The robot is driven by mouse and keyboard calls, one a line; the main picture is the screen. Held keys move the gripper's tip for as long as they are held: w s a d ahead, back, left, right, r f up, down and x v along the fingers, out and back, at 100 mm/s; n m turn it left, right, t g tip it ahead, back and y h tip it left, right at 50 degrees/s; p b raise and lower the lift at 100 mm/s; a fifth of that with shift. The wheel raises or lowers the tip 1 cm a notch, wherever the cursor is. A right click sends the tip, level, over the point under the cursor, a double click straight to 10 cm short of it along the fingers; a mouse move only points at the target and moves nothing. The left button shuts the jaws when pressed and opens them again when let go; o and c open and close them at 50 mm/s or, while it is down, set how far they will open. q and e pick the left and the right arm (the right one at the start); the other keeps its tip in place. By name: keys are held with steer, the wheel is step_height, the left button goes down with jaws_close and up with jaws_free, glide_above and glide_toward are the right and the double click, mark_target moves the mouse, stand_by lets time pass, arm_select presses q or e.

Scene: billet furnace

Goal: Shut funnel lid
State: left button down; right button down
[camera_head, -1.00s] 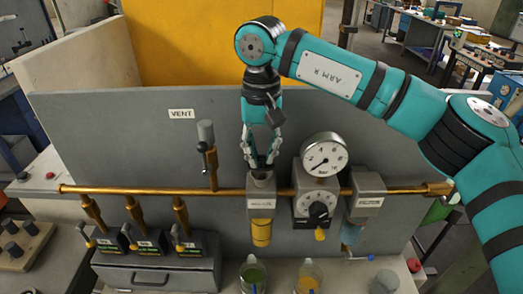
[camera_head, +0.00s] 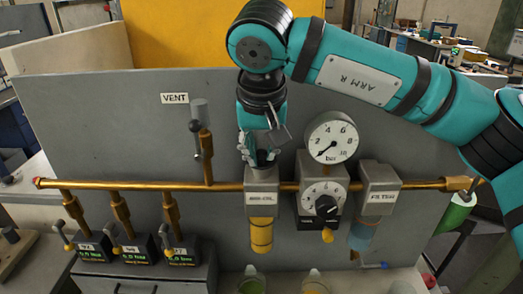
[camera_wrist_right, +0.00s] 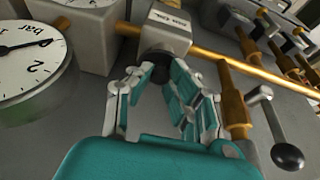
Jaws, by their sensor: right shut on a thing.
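The oiler is a grey box (camera_head: 262,190) with a yellow bowl (camera_head: 261,235) below it, mounted on the brass pipe. A small dark piece at its top, which looks like the funnel lid (camera_wrist_right: 158,73), shows between my fingertips in the right wrist view. My right gripper (camera_head: 259,160) points down at the top of the box and is shut on that piece; it also shows in the right wrist view (camera_wrist_right: 155,82). The fingers hide much of the lid, so its angle cannot be told. My left gripper is not in view.
A brass pipe (camera_head: 100,185) runs across the grey panel (camera_head: 100,120). A pressure gauge (camera_head: 331,138), a regulator (camera_head: 322,195) and a filter (camera_head: 378,185) stand to the right. The vent valve (camera_head: 203,145) stands close on the left. Several small valves are further left.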

steer(key=c, duration=1.2)
jaws_free()
steer(key=v, duration=1.2)
